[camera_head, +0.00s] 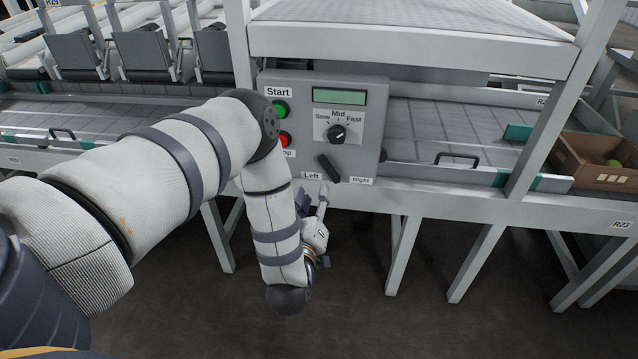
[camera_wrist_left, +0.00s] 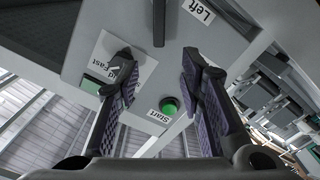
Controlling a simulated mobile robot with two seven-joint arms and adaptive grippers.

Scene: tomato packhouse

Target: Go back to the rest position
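My left gripper (camera_head: 312,194) hangs just below the lower left of the grey control panel (camera_head: 362,150), near the "Left" label. In the left wrist view the left gripper (camera_wrist_left: 155,70) is open, its two dark padded fingers apart with nothing between them. My left arm reaches in from the left and bends down in front of the panel's left edge. My right gripper is in neither view.
The panel has a green Start button (camera_head: 281,110), a partly covered red button (camera_head: 286,139), a speed knob (camera_head: 337,132) and a slanted black lever (camera_head: 329,169). Conveyors flank it. A cardboard box (camera_head: 570,160) stands right. Open floor lies below.

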